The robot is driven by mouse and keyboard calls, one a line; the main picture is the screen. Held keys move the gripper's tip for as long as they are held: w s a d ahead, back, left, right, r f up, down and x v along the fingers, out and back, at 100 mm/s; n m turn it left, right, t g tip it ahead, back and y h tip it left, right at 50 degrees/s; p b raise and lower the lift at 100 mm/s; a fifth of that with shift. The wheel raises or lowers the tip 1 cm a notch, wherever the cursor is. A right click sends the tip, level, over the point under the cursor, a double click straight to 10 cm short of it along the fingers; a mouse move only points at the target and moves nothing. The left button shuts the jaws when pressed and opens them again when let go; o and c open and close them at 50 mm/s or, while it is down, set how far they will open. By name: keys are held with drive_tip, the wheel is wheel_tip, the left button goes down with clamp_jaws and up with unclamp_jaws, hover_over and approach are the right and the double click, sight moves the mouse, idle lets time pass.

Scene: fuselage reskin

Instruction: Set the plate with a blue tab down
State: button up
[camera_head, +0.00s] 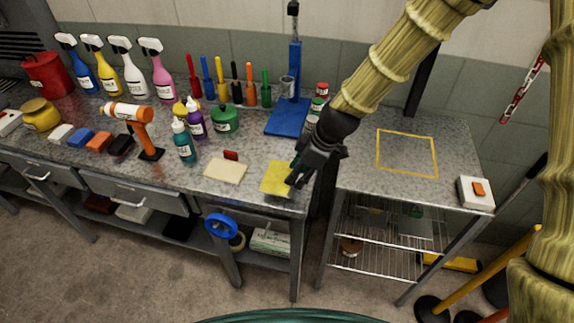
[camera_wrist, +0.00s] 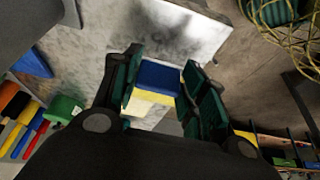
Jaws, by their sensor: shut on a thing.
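The plate with a blue tab shows as a yellow plate (camera_head: 275,178) at the right front end of the left bench. My gripper (camera_head: 300,174) is at its right edge and hides its tab in the head view. In the wrist view the blue tab (camera_wrist: 160,75) sits between the two fingers of my gripper (camera_wrist: 158,92), which is shut on it. Part of the yellow plate (camera_wrist: 154,97) shows beside the tab. I cannot tell whether the plate touches the bench or hangs just above it.
A cream plate with a red tab (camera_head: 225,170) lies just left. A yellow outlined square (camera_head: 407,153) on the right table is empty. A white box with an orange button (camera_head: 476,192) stands at that table's front right corner. A blue stand (camera_head: 290,115) is behind my gripper.

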sight(289, 169)
drive_tip(key=w+a, duration=0.1)
drive_tip(key=w+p, duration=0.1)
drive_tip(key=w, duration=0.1)
drive_tip(key=w+a, duration=0.1)
drive_tip(key=shift+w+a+f, duration=0.25)
drive_tip(key=shift+w+a, duration=0.05)
drive_tip(key=shift+s+f+p, duration=0.1)
drive_tip(key=shift+f+p, duration=0.35)
drive_tip(key=shift+p, duration=0.2)
drive_tip(key=shift+f+p, duration=0.55)
drive_tip(key=shift+f, duration=0.75)
drive_tip(key=shift+f, duration=0.2)
drive_tip(key=o, duration=1.2)
drive_tip(key=shift+r, duration=0.25)
